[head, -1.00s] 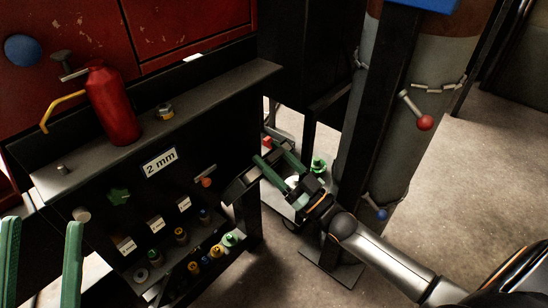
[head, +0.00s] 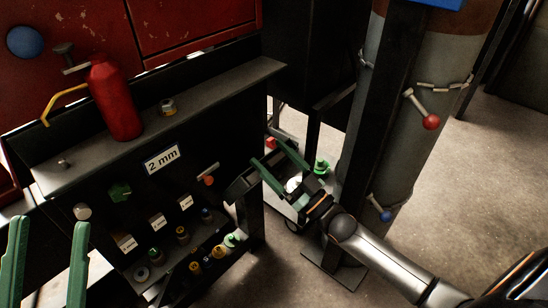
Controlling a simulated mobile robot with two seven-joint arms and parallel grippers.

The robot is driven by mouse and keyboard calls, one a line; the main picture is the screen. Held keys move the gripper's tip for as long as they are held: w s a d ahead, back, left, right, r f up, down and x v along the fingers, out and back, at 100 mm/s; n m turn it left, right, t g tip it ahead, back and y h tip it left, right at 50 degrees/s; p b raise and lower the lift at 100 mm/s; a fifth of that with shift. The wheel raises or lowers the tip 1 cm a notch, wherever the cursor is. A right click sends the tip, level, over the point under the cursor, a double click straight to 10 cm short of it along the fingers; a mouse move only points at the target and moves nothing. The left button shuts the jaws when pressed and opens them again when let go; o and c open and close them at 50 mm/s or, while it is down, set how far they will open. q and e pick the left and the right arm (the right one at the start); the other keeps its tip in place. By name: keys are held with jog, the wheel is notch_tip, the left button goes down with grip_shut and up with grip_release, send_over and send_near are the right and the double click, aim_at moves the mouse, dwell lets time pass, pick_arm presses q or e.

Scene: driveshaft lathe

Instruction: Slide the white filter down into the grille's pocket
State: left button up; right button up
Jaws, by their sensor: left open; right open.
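My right gripper (head: 268,154) is open, its two green fingers reaching up and left beside the right end of the dark workbench panel. A small white rounded thing (head: 293,185) shows behind or between its fingers; I cannot tell whether it is the white filter, or whether the gripper touches it. My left gripper (head: 50,223) is open at the lower left edge, its green fingers apart with nothing seen between them. I cannot make out the grille or its pocket.
A red oil can (head: 115,100) stands on the bench's top ledge (head: 215,90). Several small coloured bottles sit in the low rack (head: 213,256). A thick grey cylinder (head: 402,120) with a chain stands behind my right arm. Floor at the right is clear.

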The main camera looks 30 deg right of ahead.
jog(key=shift+s+a+f, duration=0.1)
jog(key=shift+f, duration=0.3)
jog(key=shift+s+f, duration=0.15)
jog(key=shift+s, duration=0.1)
jog(key=p+v, duration=0.3)
jog(key=v, duration=0.8)
jog(key=shift+s+d+r, duration=0.25)
jog(key=shift+s+d, duration=0.05)
jog(key=shift+s, duration=0.05)
